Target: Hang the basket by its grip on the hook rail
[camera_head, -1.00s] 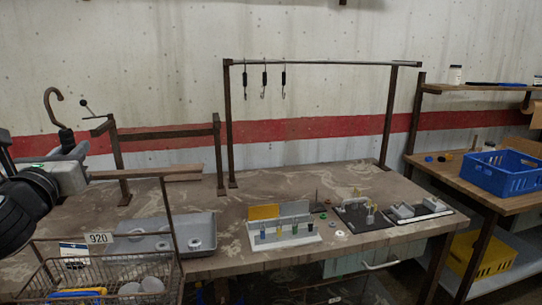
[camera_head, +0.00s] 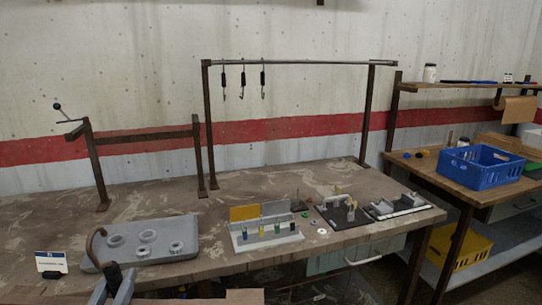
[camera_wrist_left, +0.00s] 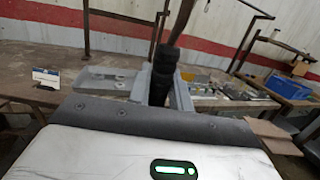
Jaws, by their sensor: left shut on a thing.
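My left gripper (camera_head: 113,284) is at the bottom left of the head view, shut on the basket's black grip (camera_head: 114,272). A brown curved hook (camera_head: 97,240) rises from the grip, in front of the grey tray. The grip also shows between the jaws in the left wrist view (camera_wrist_left: 160,84). The hook rail (camera_head: 300,63) is a grey bar on two brown posts, far behind and above the gripper. My right gripper is not in view.
Several dark hooks (camera_head: 243,85) hang from the rail's left half. A lower brown frame (camera_head: 150,137) stands left of it. A grey tray (camera_head: 185,233) with rings and a block rack (camera_head: 268,240) occupy the bench front. The bench beneath the rail is largely clear.

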